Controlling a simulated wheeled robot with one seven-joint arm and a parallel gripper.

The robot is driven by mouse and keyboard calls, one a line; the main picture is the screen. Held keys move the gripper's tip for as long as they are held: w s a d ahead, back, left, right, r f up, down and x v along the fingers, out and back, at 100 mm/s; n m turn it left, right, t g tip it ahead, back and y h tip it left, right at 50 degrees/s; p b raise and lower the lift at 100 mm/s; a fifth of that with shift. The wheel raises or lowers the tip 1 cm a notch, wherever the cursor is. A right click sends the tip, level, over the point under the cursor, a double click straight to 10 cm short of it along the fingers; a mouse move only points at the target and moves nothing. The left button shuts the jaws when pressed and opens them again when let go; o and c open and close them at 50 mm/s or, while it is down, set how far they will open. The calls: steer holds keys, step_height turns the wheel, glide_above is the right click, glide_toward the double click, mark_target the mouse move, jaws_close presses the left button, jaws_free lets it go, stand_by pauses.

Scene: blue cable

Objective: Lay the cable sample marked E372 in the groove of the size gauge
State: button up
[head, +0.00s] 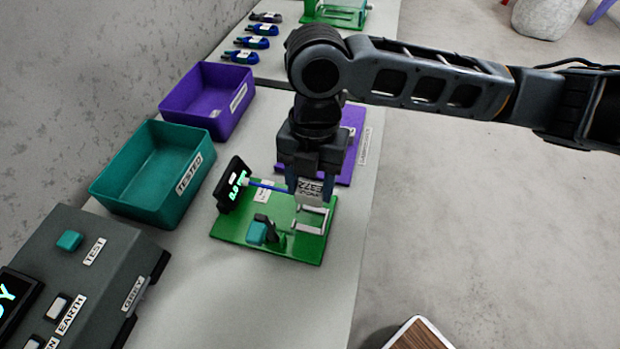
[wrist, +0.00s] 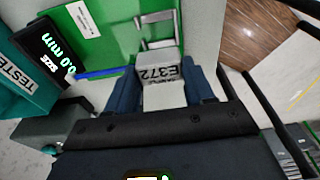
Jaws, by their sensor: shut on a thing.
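My gripper (head: 308,182) points down over the green size gauge (head: 300,248) and is shut on the cable sample marked E372 (head: 313,190). In the wrist view the sample's pale labelled body (wrist: 162,73) sits between the two blue fingers, and its blue cable (wrist: 104,73) sticks out to the left toward the gauge's display (wrist: 52,54). The display reads 0.0 mm. A grey bracket (head: 312,221) and a black clamp with a teal block (head: 257,232) stand on the gauge plate. I cannot make out the groove or whether the cable touches it.
A teal bin labelled TESTED (head: 140,203) and a purple bin (head: 190,117) stand to the left. A purple tray (head: 350,150) lies behind my gripper. A grey tester box (head: 75,265) is at front left. Several blue samples (head: 255,42) lie at the back.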

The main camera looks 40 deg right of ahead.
steer(key=shift+d+f+b, duration=0.1)
steer(key=shift+f+b, duration=1.65)
steer(key=shift+f, duration=0.8)
steer(key=shift+f+b, duration=1.25)
steer(key=shift+f, duration=0.2)
stand_by(0.4)
steer(key=o, duration=1.1)
steer(key=shift+o, duration=0.2)
steer(key=shift+r+p, duration=3)
steer(key=shift+r, duration=1)
